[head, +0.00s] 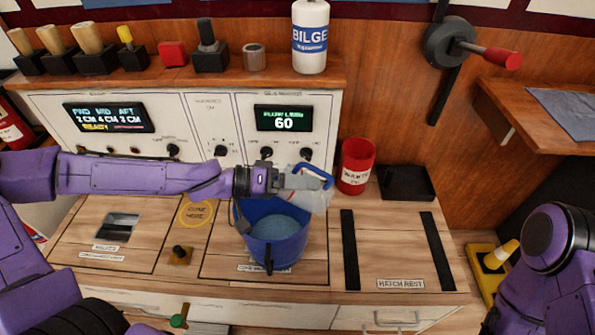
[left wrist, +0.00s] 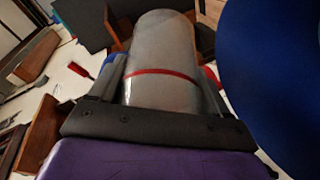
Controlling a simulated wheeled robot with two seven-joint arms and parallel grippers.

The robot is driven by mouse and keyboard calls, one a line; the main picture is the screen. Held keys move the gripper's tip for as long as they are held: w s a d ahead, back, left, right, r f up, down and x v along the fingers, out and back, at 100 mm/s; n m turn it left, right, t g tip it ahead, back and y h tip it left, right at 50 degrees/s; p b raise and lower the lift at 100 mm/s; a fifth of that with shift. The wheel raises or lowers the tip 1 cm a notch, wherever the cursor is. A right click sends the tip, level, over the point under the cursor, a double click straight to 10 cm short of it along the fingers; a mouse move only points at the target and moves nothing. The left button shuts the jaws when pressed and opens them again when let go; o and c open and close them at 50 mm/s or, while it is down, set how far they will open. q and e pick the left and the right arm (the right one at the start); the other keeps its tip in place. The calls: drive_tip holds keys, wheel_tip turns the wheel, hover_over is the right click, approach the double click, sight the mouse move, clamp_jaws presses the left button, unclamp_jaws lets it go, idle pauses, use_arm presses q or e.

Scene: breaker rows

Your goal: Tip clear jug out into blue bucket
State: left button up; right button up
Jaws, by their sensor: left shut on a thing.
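The clear jug (head: 318,199) has a blue handle and is held by my left gripper (head: 300,181) over the right rim of the blue bucket. In the left wrist view the jug (left wrist: 160,60) lies between the two fingers and shows a red line around its body. The blue bucket (head: 270,250) stands on the wooden counter, with greyish-blue contents visible inside. Its blue side (left wrist: 275,70) also shows at the right of the left wrist view. The jug looks tilted, but its mouth is not clear. My right arm shows at the lower right; its gripper is out of view.
A red cup (head: 356,168) and a black tray (head: 406,183) stand right of the bucket. A control panel (head: 215,108) with knobs rises behind. A white BILGE bottle (head: 310,38) stands on the shelf above. The counter at right is clear between black strips.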

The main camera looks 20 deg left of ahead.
use_arm(q)
wheel_tip(320, 180, up, 2)
drive_tip(key=m+y+p, duration=0.1)
drive_tip(key=y+p, duration=0.2)
drive_tip(key=p, duration=0.1)
drive_tip(key=g+y+p, duration=0.1)
drive_tip(key=y+p, duration=0.2)
drive_tip(key=p, duration=0.2)
drive_tip(key=shift+m+g+p, duration=0.3)
drive_tip(key=shift+m, duration=0.1)
drive_tip(key=y+p, duration=0.1)
drive_tip(key=p, duration=0.1)
drive_tip(key=a+y+p, duration=0.1)
drive_tip(key=y+p, duration=0.1)
drive_tip(key=p, duration=0.1)
drive_tip(key=m+y+p, duration=0.1)
drive_tip(key=y+p, duration=0.1)
drive_tip(key=p, duration=0.1)
drive_tip(key=shift+s+a+f+g, duration=0.1)
drive_tip(key=shift+a+f+g, duration=0.05)
drive_tip(key=shift+f+g, duration=0.2)
drive_tip(key=shift+a+f+y+p, duration=0.1)
drive_tip(key=shift+f+y+p, duration=0.25)
drive_tip(key=shift+p, duration=0.35)
drive_tip(key=shift+a+f, duration=0.1)
drive_tip(key=shift+f, duration=0.1)
